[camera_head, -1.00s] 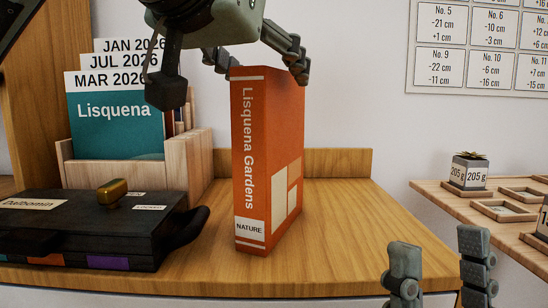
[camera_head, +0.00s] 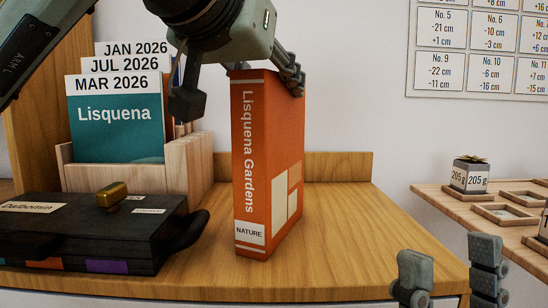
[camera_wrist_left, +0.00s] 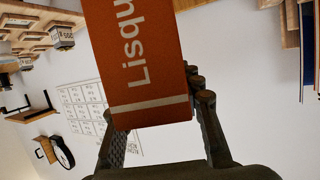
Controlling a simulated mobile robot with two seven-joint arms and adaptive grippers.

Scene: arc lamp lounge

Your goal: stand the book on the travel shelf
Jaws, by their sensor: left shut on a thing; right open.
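An orange book (camera_head: 272,150), "Lisquena Gardens" with a white NATURE label on its spine, stands upright at the wooden surface (camera_head: 345,235). I cannot tell whether its bottom edge fully rests there. My left gripper (camera_head: 240,85) is shut on the book's top end from above. In the left wrist view the book (camera_wrist_left: 140,60) lies between the fingers (camera_wrist_left: 157,108). My right gripper (camera_head: 450,272) is open and empty at the bottom right, beyond the surface's front corner. No shelf marked travel is legible in view.
A black case (camera_head: 85,240) with a brass handle lies left of the book. Behind it, a wooden holder (camera_head: 175,170) carries dated "Lisquena" booklets (camera_head: 115,120). The surface right of the book is clear.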

